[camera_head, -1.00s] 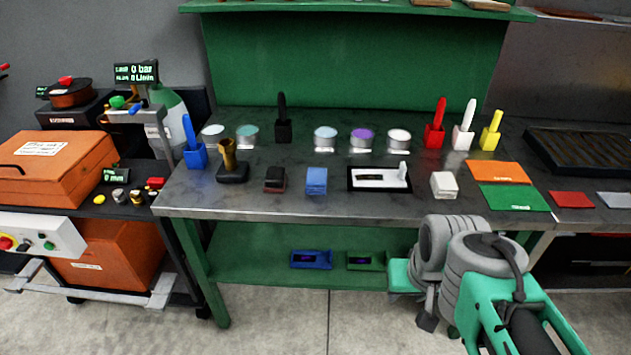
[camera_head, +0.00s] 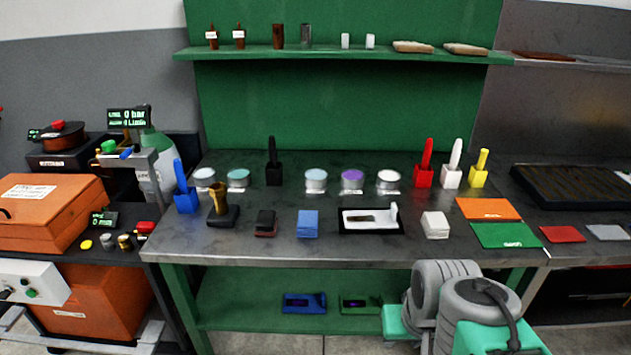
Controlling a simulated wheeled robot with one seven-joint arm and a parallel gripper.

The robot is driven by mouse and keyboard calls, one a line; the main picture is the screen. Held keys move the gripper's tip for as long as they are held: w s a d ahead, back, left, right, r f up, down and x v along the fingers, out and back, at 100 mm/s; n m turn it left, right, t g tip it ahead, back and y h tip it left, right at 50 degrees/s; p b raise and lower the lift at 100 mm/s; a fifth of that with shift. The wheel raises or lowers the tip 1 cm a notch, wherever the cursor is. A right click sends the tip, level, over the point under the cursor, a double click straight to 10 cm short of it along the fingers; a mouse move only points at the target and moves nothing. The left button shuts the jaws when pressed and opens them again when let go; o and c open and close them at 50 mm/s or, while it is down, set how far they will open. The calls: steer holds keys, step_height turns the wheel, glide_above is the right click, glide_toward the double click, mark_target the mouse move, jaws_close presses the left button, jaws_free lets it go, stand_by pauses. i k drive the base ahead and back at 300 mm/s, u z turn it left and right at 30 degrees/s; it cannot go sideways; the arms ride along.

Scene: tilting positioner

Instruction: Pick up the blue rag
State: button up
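A blue folded block, which looks like the blue rag (camera_head: 308,223), lies near the front edge of the workbench (camera_head: 270,248), left of its middle. It sits between a dark block with a reddish base and a black-framed white tray. Nothing touches it. My arm, with grey and teal links, shows at the lower right, in front of the bench and to the right of the rag. My gripper's fingers are not visible.
The dark block (camera_head: 266,223) is left of the rag and the white tray (camera_head: 357,229) is right of it. Several round tins stand behind, with a blue brush holder (camera_head: 186,201) at left. A green shelf (camera_head: 340,55) runs above. Bare bench lies in front of the rag.

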mark_target(308, 226)
steer(key=u, duration=0.55)
steer(key=i, duration=0.6)
steer(key=u, duration=1.25)
steer(key=i, duration=1.15)
steer(key=u, duration=0.2)
